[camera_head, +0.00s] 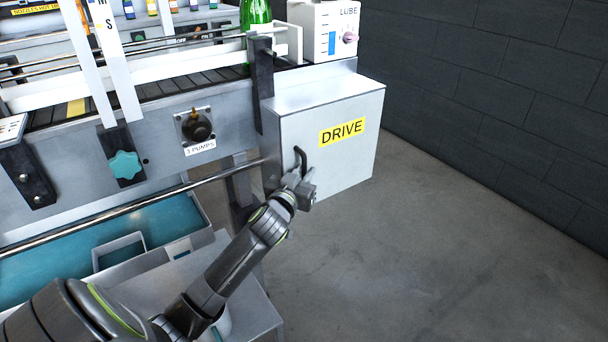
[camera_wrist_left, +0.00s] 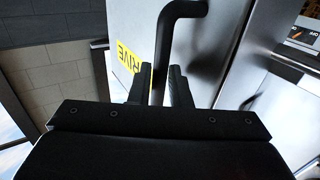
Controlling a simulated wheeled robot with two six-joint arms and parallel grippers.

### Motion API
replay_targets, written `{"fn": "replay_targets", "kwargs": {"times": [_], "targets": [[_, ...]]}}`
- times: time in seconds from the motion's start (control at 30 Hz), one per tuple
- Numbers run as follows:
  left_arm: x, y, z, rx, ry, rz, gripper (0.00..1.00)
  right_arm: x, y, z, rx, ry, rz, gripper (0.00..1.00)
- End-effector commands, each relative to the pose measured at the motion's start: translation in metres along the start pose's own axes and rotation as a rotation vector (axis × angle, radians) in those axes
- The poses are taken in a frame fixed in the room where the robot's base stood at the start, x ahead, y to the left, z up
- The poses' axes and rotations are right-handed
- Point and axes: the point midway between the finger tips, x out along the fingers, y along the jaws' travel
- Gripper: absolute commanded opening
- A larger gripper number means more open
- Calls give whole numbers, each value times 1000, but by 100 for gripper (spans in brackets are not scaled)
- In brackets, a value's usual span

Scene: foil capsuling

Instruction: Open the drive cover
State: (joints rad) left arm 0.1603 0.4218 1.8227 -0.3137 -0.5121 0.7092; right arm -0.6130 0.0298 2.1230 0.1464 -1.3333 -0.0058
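The drive cover (camera_head: 335,165) is a light grey metal panel with a yellow DRIVE label, on the box at the right end of the machine. It looks closed against the box. Its black bar handle (camera_head: 299,158) is at the lower left of the panel. My left gripper (camera_head: 301,181) is at this handle. In the left wrist view the handle (camera_wrist_left: 163,50) runs upright between my two fingers (camera_wrist_left: 160,88), which sit close on either side of it. Part of the DRIVE label (camera_wrist_left: 128,62) shows behind the left finger. My right gripper is not in view.
A black knob (camera_head: 198,128) labelled PUMPS and a teal knob (camera_head: 125,165) are on the machine's side. A long metal rail (camera_head: 130,207) runs below them. A LUBE unit (camera_head: 335,30) and a green bottle (camera_head: 256,15) stand above. The floor (camera_head: 430,230) to the right is clear.

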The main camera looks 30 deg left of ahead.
Motion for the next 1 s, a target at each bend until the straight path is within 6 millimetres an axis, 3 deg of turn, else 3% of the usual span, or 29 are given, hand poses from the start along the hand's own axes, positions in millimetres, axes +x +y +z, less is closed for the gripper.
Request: {"fn": "replay_targets", "kwargs": {"times": [0.33, 0.47, 1.0], "targets": [[4, 0, 0, 0, 0, 0, 17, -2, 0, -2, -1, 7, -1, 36], [4, 0, 0, 0, 0, 0, 0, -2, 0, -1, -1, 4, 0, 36], [2, 0, 1, -2, 1, -43, 0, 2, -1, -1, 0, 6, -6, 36]]}}
